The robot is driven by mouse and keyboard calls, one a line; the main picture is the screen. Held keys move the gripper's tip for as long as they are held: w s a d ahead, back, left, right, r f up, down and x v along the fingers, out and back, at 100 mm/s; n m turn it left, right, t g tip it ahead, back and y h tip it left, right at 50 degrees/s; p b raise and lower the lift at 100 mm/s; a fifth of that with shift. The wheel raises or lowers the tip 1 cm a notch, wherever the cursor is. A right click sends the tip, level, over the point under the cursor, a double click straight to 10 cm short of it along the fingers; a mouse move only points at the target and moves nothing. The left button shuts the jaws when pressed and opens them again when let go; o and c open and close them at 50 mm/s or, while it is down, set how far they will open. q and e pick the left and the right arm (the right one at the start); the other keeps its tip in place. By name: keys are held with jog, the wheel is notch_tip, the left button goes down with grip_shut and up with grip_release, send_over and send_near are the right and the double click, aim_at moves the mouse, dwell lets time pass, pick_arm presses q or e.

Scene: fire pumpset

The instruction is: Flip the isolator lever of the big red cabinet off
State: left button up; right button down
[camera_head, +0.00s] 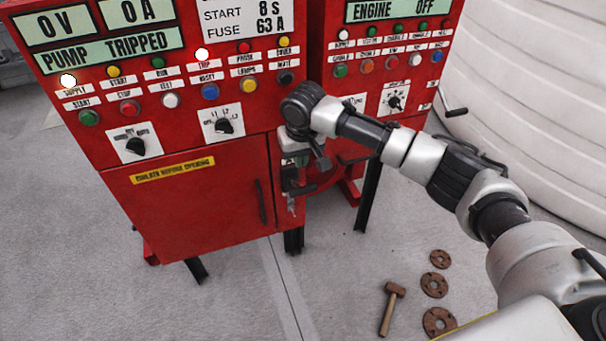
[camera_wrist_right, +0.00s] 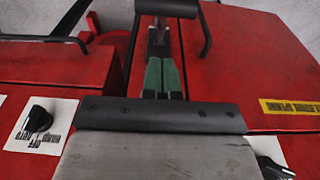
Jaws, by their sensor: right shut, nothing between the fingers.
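The big red cabinet (camera_head: 200,210) stands at the left of the head view, its front door shut. A narrow grey isolator fitting (camera_head: 291,182) is on its front, right of the door handle, partly hidden by my right gripper. My right gripper (camera_head: 322,164) is in front of this fitting. Its green-padded fingers (camera_wrist_right: 163,76) are together and hold nothing; I cannot tell whether they touch the lever. My left gripper is not in view.
A second red cabinet (camera_head: 385,70) stands close on the right. The black door handle (camera_head: 261,202) is beside the fitting. A hammer (camera_head: 391,308) and rusty flanges (camera_head: 434,285) lie on the floor. A white ribbed tank (camera_head: 530,100) rises at right.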

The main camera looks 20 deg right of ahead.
jog(key=f, duration=0.1)
jog(key=s+f+p, duration=0.1)
jog(key=f, duration=0.1)
jog(key=shift+s+f, duration=0.2)
jog(key=shift+f, duration=0.1)
jog(key=shift+s+f, duration=0.35)
jog(key=shift+f, duration=0.2)
jog(key=shift+d+f, duration=0.1)
jog(key=shift+d, duration=0.05)
